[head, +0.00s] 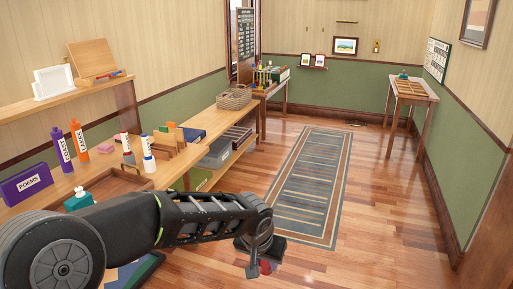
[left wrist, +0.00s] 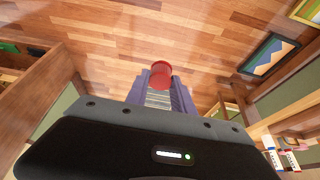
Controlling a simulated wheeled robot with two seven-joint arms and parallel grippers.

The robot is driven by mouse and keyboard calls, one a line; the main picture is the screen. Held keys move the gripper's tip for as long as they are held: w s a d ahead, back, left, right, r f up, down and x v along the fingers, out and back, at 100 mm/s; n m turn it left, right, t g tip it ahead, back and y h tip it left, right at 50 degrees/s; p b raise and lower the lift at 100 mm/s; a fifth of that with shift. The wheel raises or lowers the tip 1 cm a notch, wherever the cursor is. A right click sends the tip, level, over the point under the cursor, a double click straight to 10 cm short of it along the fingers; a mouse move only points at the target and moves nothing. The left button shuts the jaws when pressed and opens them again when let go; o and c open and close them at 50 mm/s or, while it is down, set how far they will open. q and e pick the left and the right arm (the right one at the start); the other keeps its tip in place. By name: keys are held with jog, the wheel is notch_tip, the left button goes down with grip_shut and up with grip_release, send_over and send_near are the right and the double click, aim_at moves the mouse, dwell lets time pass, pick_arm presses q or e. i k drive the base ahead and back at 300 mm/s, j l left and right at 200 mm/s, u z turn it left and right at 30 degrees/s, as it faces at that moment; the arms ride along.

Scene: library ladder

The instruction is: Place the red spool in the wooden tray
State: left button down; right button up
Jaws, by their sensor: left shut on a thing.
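My left arm reaches across the lower part of the head view, and its gripper (head: 259,269) hangs low over the wooden floor, right of the long bench. The gripper is shut on the red spool (head: 265,267). In the left wrist view the red spool (left wrist: 161,73) is held at the fingertips, with floor behind it. A brown wooden tray (head: 112,182) lies on the near part of the bench, left of my gripper and partly hidden by my arm. My right gripper is not in view.
The bench also holds a purple POEMS box (head: 26,184), several upright bottles and a wicker basket (head: 234,97). A striped rug (head: 304,185) lies on open floor. A small table (head: 412,90) at the back right carries another wooden, tray-like thing. A framed picture (left wrist: 268,55) shows in the left wrist view.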

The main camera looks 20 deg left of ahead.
aim_at(114, 191)
jog(key=i+j+u, duration=0.2)
jog(key=i+u, duration=0.15)
jog(key=i, duration=0.2)
jog(key=i+u, duration=0.35)
jog(key=i, duration=0.25)
jog(key=i+u, duration=0.35)
jog(key=i, duration=0.25)
jog(key=i+j+u, duration=0.15)
jog(key=i+j, duration=0.5)
jog(key=i, duration=0.15)
